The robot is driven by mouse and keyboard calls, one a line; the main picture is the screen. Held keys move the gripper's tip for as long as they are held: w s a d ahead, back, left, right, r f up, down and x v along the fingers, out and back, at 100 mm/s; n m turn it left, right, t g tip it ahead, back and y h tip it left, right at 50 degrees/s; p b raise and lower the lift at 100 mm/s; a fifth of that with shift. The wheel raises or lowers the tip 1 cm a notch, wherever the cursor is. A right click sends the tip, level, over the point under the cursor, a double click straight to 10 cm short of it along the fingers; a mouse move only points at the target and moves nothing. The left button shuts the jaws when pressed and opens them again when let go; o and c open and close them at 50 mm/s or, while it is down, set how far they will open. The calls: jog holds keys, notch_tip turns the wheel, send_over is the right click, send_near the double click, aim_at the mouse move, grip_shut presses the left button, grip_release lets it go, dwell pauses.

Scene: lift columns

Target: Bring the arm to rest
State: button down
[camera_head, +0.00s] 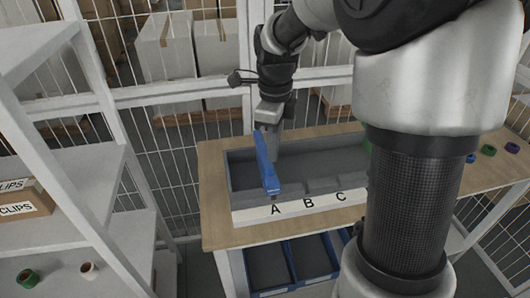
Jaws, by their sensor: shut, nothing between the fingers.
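My arm reaches in from the upper right and bends down at the top centre. My gripper (272,142) points down over the grey tray (325,158) on the wooden table (218,190). It is shut, with nothing seen held between the fingers. A long blue piece (266,168) shows right beside the fingertips, over the tray's front wall near the letter A. I cannot tell whether the gripper touches it. My arm hides the tray's right end.
The tray's front label (290,205) reads A, B, C. Several coloured rings (488,150) lie on the table's right side. Blue-edged bins (268,268) sit below. A white shelf (60,180) with CLIPS boxes (22,203) stands left; a wire fence (180,60) is behind.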

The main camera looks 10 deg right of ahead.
jog(key=shift+r+p, duration=0.3)
jog(key=shift+r, duration=0.45)
jog(key=s+r+n+t+p, duration=0.5)
jog(key=s+r+n, duration=1.1)
jog(key=n, duration=0.8)
jog(key=shift+s+t+p, duration=0.3)
jog(key=shift+s+p, duration=0.4)
jog(key=shift+s, duration=0.5)
